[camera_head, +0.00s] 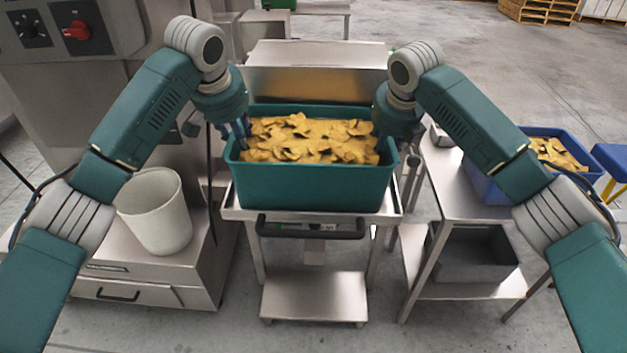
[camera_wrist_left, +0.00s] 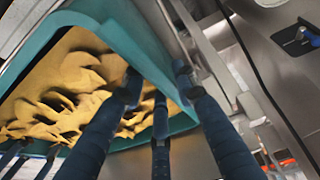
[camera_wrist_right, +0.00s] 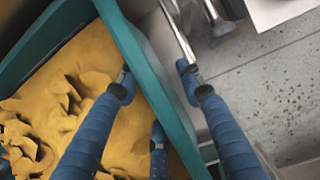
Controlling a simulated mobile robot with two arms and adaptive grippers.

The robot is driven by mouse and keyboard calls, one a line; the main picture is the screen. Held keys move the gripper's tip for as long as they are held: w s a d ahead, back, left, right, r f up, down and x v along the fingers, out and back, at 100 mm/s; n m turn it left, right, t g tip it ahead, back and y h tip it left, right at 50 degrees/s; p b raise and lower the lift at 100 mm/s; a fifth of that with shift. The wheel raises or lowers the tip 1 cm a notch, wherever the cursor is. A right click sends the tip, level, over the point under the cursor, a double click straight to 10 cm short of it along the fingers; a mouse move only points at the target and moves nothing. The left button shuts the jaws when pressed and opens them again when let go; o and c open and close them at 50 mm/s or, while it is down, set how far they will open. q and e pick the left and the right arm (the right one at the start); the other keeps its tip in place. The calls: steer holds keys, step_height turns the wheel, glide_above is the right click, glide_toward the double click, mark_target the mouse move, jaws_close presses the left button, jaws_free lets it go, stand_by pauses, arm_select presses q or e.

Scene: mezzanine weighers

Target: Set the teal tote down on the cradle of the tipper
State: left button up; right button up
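The teal tote (camera_head: 312,188), filled with yellow curled pieces (camera_head: 310,140), sits level in the middle of the head view, over the steel cradle (camera_head: 228,212) of the tipper. Whether its base bears fully on the cradle is hard to tell. My left gripper (camera_head: 240,135) is at the tote's left wall; its blue fingers (camera_wrist_left: 157,88) straddle the teal rim, closed around it. My right gripper (camera_head: 381,132) is at the right wall; its fingers (camera_wrist_right: 155,80) straddle that rim likewise. The fingertips are partly hidden by the tote in the head view.
A white bin (camera_head: 155,212) stands at left on a steel cabinet (camera_head: 150,275) below a control panel (camera_head: 75,28). At right, a steel stand (camera_head: 460,190) holds a blue tote (camera_head: 484,184) above and a grey tub (camera_head: 475,262) below. Open floor lies behind at upper right.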

arm_select(q)
steer(key=v, duration=0.7)
arm_select(e)
steer(key=v, duration=1.2)
steer(key=shift+r, duration=0.1)
arm_select(q)
steer(key=shift+d, duration=0.15)
steer(key=shift+s, duration=0.1)
